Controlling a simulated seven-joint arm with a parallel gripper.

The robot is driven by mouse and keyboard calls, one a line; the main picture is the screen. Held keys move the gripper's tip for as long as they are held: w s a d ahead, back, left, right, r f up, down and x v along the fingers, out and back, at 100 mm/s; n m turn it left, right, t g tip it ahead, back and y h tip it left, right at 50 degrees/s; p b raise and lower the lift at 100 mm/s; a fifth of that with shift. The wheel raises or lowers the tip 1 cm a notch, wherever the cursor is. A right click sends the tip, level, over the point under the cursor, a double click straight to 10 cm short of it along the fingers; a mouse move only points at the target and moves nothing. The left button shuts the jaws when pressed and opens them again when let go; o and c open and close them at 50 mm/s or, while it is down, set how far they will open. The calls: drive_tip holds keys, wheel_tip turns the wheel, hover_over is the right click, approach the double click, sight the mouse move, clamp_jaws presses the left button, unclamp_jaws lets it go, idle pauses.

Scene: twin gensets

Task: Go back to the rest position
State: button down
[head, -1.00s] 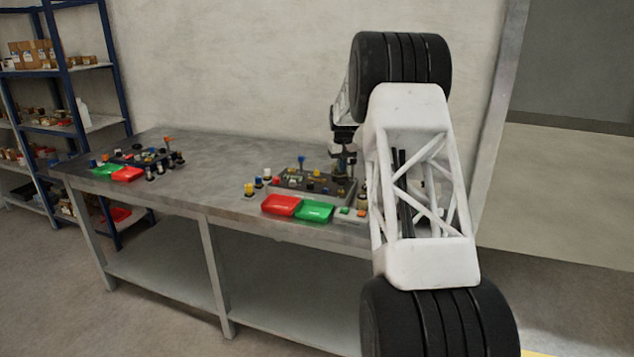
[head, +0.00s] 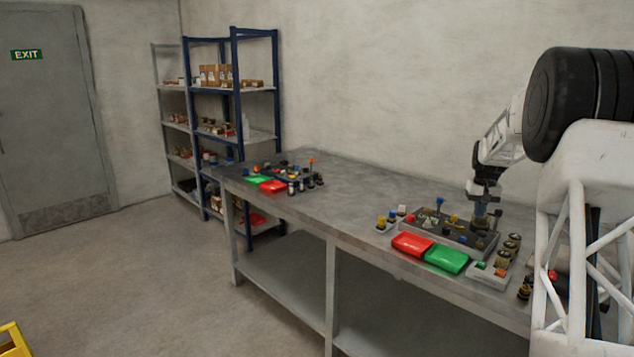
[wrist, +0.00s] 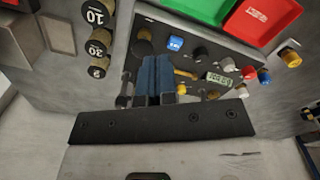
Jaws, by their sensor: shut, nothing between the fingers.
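My gripper (head: 481,213) hangs fingers-down over the right end of the nearer genset panel (head: 455,232) on the bench. In the wrist view its blue-grey fingers (wrist: 154,80) are together with nothing between them, above the dark panel (wrist: 215,58) with its knobs, a blue block and a small display. Whether the fingertips touch any part of the panel I cannot tell. The bench part directly under the fingers is hidden.
A red tray (head: 412,245) and a green tray (head: 447,260) lie at the panel's front. A second genset panel (head: 285,172) sits at the bench's far left end. Blue shelving (head: 238,90) and an exit door (head: 50,120) stand beyond. The bench middle (head: 350,190) is clear.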

drive_tip(key=s+a+r, duration=0.4)
drive_tip(key=s+a, duration=0.3)
drive_tip(key=s, duration=0.2)
drive_tip(key=s+a+r+n+t, duration=0.1)
drive_tip(key=s+a+r, duration=0.3)
drive_tip(key=s+a, duration=0.4)
drive_tip(key=s+a+r, duration=0.4)
drive_tip(key=s+a, duration=0.3)
drive_tip(key=s, duration=0.2)
drive_tip(key=s+a+f, duration=0.2)
drive_tip(key=s+a, duration=0.2)
drive_tip(key=s, duration=0.7)
drive_tip(key=s+a+f+n+t, duration=0.1)
drive_tip(key=s+a+f, duration=0.2)
drive_tip(key=s, duration=0.7)
drive_tip(key=s+a+f, duration=0.3)
drive_tip(key=s+a, duration=0.2)
drive_tip(key=s, duration=0.6)
drive_tip(key=shift+s+a+f+n, duration=0.15)
drive_tip(key=shift+s+a+n, duration=0.05)
drive_tip(key=shift+s+n, duration=0.15)
